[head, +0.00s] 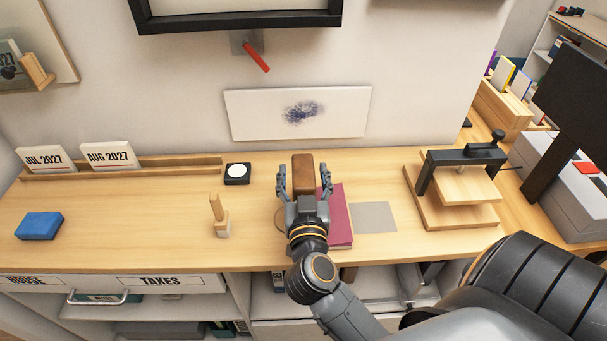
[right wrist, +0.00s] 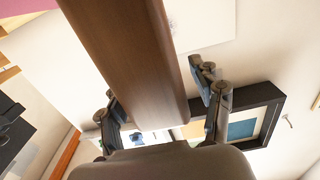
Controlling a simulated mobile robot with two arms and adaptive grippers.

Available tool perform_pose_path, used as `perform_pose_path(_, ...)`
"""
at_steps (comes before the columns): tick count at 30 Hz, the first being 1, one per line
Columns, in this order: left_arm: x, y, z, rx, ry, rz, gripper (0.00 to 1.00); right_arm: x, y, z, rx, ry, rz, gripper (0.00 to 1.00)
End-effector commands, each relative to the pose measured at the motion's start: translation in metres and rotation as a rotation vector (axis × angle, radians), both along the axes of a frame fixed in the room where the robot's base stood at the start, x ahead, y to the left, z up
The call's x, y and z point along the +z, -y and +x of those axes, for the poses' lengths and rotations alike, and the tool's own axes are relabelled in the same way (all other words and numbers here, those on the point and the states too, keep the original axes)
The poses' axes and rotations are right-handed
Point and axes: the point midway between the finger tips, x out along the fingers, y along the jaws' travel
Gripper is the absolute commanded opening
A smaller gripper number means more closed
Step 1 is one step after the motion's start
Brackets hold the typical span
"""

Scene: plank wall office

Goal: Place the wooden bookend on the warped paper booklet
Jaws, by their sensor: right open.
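The brown wooden bookend (head: 303,172) stands upright on the desk, toward the wall. My right gripper (head: 304,186) is open, with a finger on each side of it. In the right wrist view the bookend (right wrist: 135,65) reaches between the two spread fingers (right wrist: 165,112), with a gap visible on the right side. A maroon booklet (head: 341,217), likely the warped paper one, lies just right of my right gripper, partly hidden by it. I cannot make out its warp. My left gripper is not in view.
A grey flat rectangle (head: 374,217) lies right of the booklet, then a wooden press with a black frame (head: 455,190). To the left are a black box with a white disc (head: 238,174), a wooden stamp (head: 219,217) and a blue block (head: 39,226). The left desk middle is clear.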

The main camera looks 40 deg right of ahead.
Motion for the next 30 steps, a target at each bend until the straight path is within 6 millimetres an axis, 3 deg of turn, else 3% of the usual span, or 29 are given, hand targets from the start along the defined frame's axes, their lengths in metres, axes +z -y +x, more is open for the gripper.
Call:
perform_pose_path(5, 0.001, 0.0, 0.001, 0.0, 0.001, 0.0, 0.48, 0.002, -0.004, -0.006, 0.001, -0.003, 0.001, 0.65)
perform_pose_path(21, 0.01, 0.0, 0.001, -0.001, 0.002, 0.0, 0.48, 0.002, -0.057, -0.093, 0.001, -0.003, 0.001, 0.65)
perform_pose_path(30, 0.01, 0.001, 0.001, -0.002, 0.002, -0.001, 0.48, 0.003, -0.063, -0.103, -0.001, 0.001, -0.001, 0.65)
